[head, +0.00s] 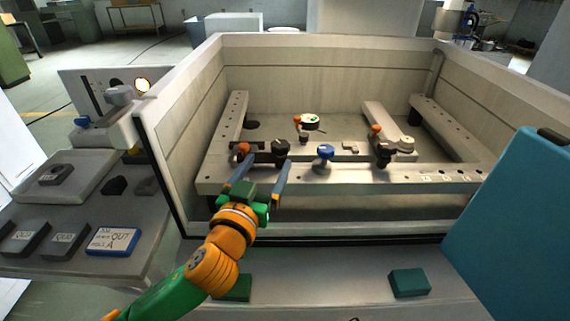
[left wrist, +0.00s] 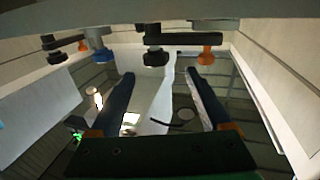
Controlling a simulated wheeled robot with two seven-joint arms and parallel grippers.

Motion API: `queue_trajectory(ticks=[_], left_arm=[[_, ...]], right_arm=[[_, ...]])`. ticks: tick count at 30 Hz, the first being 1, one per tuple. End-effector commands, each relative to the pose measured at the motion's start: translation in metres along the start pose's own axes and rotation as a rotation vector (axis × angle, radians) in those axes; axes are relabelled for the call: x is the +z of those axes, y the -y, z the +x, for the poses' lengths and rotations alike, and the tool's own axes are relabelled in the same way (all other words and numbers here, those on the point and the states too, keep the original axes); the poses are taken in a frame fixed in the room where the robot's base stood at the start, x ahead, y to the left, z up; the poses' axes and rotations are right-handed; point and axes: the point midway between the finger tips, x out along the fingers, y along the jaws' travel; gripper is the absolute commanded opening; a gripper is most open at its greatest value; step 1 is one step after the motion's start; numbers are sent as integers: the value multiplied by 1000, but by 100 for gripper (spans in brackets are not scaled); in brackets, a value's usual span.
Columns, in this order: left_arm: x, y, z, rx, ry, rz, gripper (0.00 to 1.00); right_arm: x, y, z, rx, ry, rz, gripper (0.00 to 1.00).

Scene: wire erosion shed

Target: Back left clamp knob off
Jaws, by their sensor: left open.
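The left clamp in the head view has a black knob (head: 281,149) and an orange-topped post (head: 244,148), on the front rail (head: 350,175) of the tank. My left gripper (head: 268,164) is open and empty in front of this clamp, its fingers pointing at it. In the left wrist view a black knob (left wrist: 155,58) shows beyond and between the open fingertips (left wrist: 159,74), apart from them. An orange post (left wrist: 206,54) is to its right. My right gripper is not in view.
A blue knob (head: 325,153) stands right of the left clamp. The right clamp has a black knob (head: 384,151). The tank's front wall (head: 350,231) is close below my left gripper. A teal panel (head: 515,230) fills the right. Green blocks (head: 409,283) lie in front.

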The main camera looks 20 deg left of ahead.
Motion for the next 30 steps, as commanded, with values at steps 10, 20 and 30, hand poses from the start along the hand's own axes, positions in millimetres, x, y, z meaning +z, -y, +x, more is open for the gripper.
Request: queue_trajectory(ticks=[10, 20, 30], left_arm=[[-3, 1, 56, -4, 1, 1, 82], [-1, 1, 70, -2, 1, 1, 82], [-1, 1, 69, -2, 1, 1, 12]], right_arm=[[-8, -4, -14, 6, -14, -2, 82], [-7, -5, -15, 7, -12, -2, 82], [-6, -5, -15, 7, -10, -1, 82]])
